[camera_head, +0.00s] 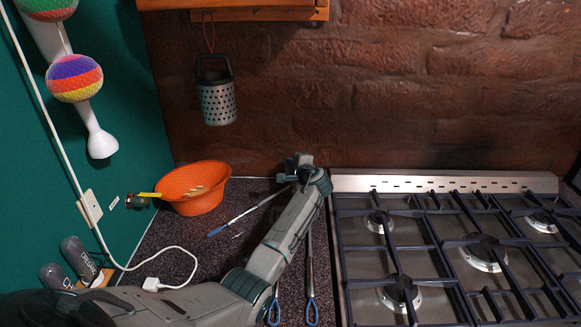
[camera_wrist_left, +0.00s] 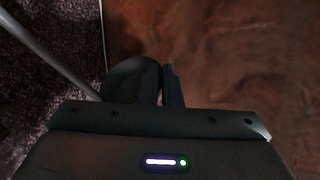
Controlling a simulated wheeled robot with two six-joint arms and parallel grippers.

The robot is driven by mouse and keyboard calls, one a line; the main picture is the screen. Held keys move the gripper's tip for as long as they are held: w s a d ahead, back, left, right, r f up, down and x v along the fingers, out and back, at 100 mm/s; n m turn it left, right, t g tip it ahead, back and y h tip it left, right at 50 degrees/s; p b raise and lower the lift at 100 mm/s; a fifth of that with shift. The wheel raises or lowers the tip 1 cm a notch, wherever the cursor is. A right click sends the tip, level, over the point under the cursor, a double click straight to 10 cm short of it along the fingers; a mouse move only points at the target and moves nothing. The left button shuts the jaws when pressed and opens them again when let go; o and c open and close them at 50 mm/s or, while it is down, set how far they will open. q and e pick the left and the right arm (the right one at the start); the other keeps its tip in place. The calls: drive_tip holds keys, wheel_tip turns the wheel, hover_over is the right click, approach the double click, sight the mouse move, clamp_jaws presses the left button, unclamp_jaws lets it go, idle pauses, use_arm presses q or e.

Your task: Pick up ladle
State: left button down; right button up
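A long utensil with a blue handle end (camera_head: 217,231) and a thin metal shaft lies slanted on the dark speckled counter, its far end running towards my left gripper (camera_head: 300,170). I cannot tell whether its hidden end is the ladle's bowl. Two more utensils with blue loop handles (camera_head: 312,312) lie on the counter right of my left arm, their far ends hidden. In the left wrist view, a grey shaft (camera_wrist_left: 50,48) runs to a dark rounded shape beside my left gripper (camera_wrist_left: 163,80). The finger opening and any hold are too dark to tell. My right gripper is not in view.
An orange bowl (camera_head: 193,190) stands against the back wall beside a tape measure (camera_head: 138,201). A gas stove (camera_head: 425,183) fills the right side. A grater (camera_head: 217,98) hangs above. A white cable and plug (camera_head: 155,284) lie at left, near dark bottles (camera_head: 77,256).

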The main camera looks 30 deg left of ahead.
use_arm(q)
drive_tip(key=s+d+r+p, duration=0.1)
drive_tip(key=s+d+p, duration=0.3)
drive_tip(key=s, duration=0.3)
drive_tip(key=s+d+r+p, duration=0.1)
drive_tip(key=s+d+p, duration=0.3)
drive_tip(key=s+p, duration=0.2)
drive_tip(key=shift+s, duration=0.55)
drive_tip(key=shift+a, duration=0.1)
drive_tip(key=shift+f, duration=0.1)
